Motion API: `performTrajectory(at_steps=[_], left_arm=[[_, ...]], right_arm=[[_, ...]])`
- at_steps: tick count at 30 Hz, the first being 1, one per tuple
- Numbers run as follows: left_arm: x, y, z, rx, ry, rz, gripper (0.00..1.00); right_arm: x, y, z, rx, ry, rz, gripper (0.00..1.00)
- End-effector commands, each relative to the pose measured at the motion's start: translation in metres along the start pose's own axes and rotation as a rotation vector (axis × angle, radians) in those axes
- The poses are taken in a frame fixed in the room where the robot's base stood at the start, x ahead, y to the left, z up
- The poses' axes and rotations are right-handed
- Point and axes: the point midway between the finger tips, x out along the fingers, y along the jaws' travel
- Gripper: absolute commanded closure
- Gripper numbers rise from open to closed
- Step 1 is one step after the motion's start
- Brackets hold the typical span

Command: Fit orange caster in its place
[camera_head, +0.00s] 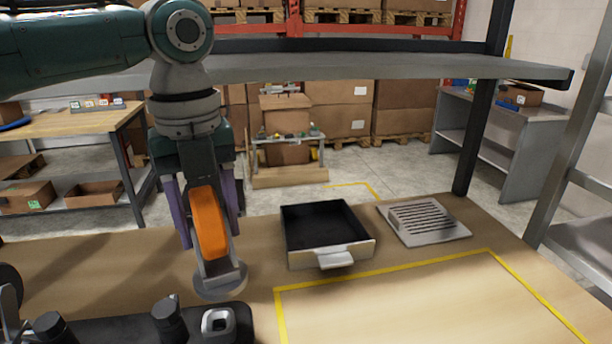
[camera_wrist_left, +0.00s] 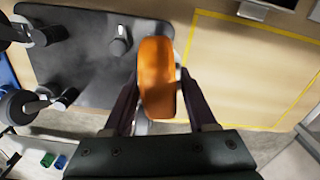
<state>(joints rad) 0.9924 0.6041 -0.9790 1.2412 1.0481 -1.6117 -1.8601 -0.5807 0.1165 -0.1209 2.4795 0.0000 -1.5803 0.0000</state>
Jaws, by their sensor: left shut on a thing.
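The orange caster (camera_head: 209,222) has an orange wheel in a grey fork with a round grey plate at its lower end. My left gripper (camera_head: 211,232) is shut on it, one purple finger on each side. It hangs tilted, just behind the black base (camera_head: 120,326) at the bottom of the head view. On the base are dark round posts (camera_head: 168,318) and a light square-rimmed socket (camera_head: 217,322) near its right end. In the left wrist view the orange wheel (camera_wrist_left: 157,78) covers the base's right edge. My right gripper is not in view.
An open black drawer-like tray (camera_head: 325,226) and a slotted grey plate (camera_head: 424,221) lie on the wooden table to the right. A yellow taped outline (camera_head: 388,268) encloses clear table. A grey shelf (camera_head: 390,68) spans above the table's back.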

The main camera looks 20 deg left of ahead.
Motion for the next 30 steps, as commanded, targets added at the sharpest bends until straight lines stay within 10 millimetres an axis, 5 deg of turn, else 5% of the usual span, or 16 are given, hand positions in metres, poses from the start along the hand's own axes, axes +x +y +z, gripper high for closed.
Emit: performTrajectory(at_steps=[9,30], left_arm=[[0.018,0.014,0.008,0.24,-0.005,0.006,1.0],[0.048,0.015,0.008,0.252,-0.008,0.006,1.0]], right_arm=[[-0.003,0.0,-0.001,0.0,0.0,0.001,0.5],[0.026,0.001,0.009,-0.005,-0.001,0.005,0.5]])
